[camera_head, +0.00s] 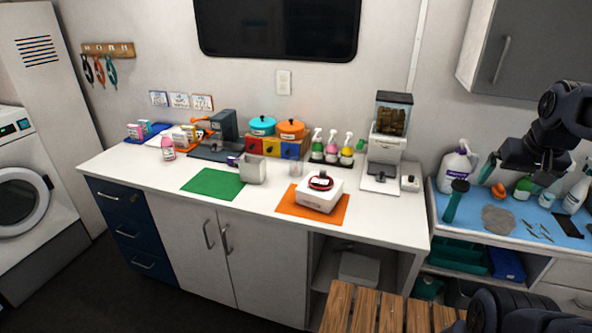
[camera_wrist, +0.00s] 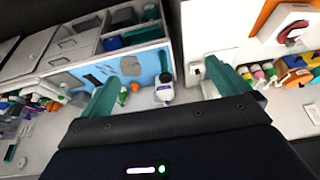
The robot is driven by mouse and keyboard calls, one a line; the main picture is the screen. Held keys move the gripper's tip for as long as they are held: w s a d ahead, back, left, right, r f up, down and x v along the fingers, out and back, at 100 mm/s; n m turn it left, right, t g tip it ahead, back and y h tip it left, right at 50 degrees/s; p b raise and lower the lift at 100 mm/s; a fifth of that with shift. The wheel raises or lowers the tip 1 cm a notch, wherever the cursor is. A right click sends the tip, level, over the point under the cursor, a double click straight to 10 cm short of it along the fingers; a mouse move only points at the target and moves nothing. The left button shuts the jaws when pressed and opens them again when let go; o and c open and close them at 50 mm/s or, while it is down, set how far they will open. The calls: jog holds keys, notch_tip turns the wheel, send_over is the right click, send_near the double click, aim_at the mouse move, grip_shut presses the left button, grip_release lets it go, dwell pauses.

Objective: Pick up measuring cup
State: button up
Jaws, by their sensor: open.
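A small clear cup (camera_head: 296,166), which looks like the measuring cup, stands on the white counter (camera_head: 150,180) behind the orange mat. It is too small to make out any markings. My gripper (camera_head: 489,168) is at the right of the head view, above the blue-topped counter and well away from the cup. In the wrist view my gripper (camera_wrist: 168,88) has its two teal fingers spread wide with nothing between them. I cannot make out the cup in the wrist view.
The green mat (camera_head: 212,184) is bare. A wooden slatted surface (camera_head: 365,310) is in front. A wall cabinet (camera_head: 525,50) hangs at right.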

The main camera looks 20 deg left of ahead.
jog(key=c, duration=0.5)
jog(key=shift+r, duration=0.1)
